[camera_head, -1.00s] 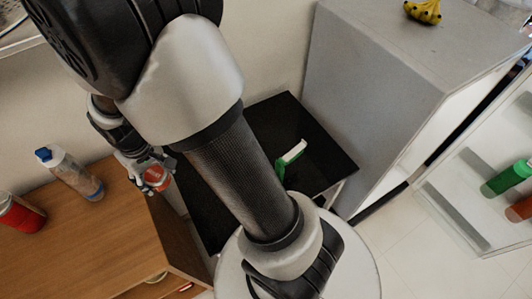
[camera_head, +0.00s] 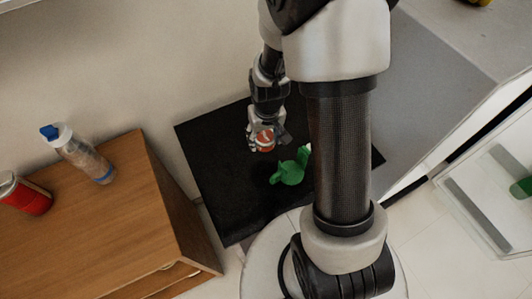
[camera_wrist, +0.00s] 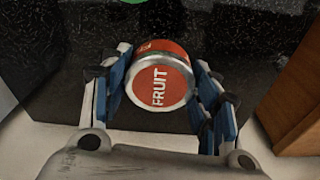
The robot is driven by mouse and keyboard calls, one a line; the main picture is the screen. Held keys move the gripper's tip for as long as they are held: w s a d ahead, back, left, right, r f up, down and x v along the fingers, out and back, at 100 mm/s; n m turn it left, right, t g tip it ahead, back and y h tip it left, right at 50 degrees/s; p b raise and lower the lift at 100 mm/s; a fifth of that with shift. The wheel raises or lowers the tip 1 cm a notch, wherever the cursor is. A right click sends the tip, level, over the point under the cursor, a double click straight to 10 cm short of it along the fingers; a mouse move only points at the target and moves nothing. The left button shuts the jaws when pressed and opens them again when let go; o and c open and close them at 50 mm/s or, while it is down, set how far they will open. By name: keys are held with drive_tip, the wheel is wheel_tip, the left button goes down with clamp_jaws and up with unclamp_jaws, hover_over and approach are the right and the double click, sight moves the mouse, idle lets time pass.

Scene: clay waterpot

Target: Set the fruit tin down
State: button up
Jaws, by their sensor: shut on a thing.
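The fruit tin (camera_wrist: 160,84) is a small red tin with a silver rim and the word FRUIT on its end. My gripper (camera_wrist: 163,92) is shut on it, with blue-padded fingers on both sides. In the head view the tin (camera_head: 265,140) shows in my gripper (camera_head: 266,138) over the black top of a low stand (camera_head: 215,195). I cannot tell whether the tin touches that surface. A green pot with a spout (camera_head: 290,171) stands close by, to the right and nearer the front, partly behind my arm.
A wooden cabinet (camera_head: 100,225) at left carries a clear bottle with a blue cap (camera_head: 82,155) and a red can (camera_head: 28,196). A grey cabinet (camera_head: 430,85) stands at right. The black top is bare at its left and front.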

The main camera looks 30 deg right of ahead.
sight(265, 156)
wheel_tip(265, 156, down, 8)
drive_tip(key=shift+f+b, duration=0.1)
drive_tip(key=shift+b, duration=1.1)
drive_tip(key=shift+f, duration=0.15)
drive_tip(key=o, duration=1.2)
